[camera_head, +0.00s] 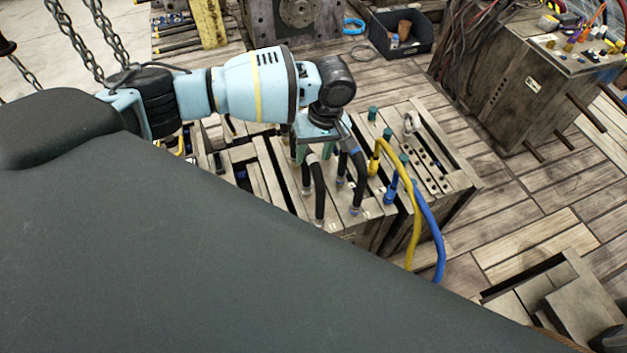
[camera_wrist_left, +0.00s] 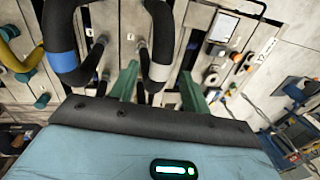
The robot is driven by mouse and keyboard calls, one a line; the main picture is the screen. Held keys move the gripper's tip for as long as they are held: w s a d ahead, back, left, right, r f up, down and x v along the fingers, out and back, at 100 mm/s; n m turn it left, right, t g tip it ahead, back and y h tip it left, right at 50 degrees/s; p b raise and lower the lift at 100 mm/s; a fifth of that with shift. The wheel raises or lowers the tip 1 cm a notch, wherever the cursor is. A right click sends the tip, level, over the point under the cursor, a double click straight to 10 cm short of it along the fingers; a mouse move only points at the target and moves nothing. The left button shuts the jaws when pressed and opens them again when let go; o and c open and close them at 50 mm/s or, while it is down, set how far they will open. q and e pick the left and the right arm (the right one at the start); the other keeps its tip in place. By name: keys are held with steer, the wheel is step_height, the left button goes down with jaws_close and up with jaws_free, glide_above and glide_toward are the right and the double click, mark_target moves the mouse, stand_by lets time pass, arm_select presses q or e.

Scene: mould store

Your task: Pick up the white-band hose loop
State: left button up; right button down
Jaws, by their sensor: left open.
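My left gripper (camera_head: 313,150) is open over the mould block (camera_head: 345,232), with its green fingers pointing down. Its fingers also show in the left wrist view (camera_wrist_left: 158,82), one on each side of a black hose loop (camera_wrist_left: 161,42). That loop shows in the head view (camera_head: 319,188), with a small pale patch near its top that may be the white band. I cannot tell whether the fingers touch it. A second black loop with a blue band (camera_wrist_left: 60,64) is beside it; it also shows in the head view (camera_head: 359,170). My right gripper is not in view.
A yellow hose (camera_head: 416,205) and a blue hose (camera_head: 432,225) rise close to the right of the loops. Chains (camera_head: 75,40) hang at upper left. A black bin (camera_head: 400,45) and another mould block (camera_head: 510,90) stand beyond, with open plank floor between.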

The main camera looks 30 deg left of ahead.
arm_select(q)
step_height(320, 180, down, 2)
steer(key=shift+s+a+f, duration=0.1)
steer(key=shift+a+f, duration=0.05)
steer(key=shift+f, duration=0.15)
steer(key=shift+c, duration=0.5)
jaws_close()
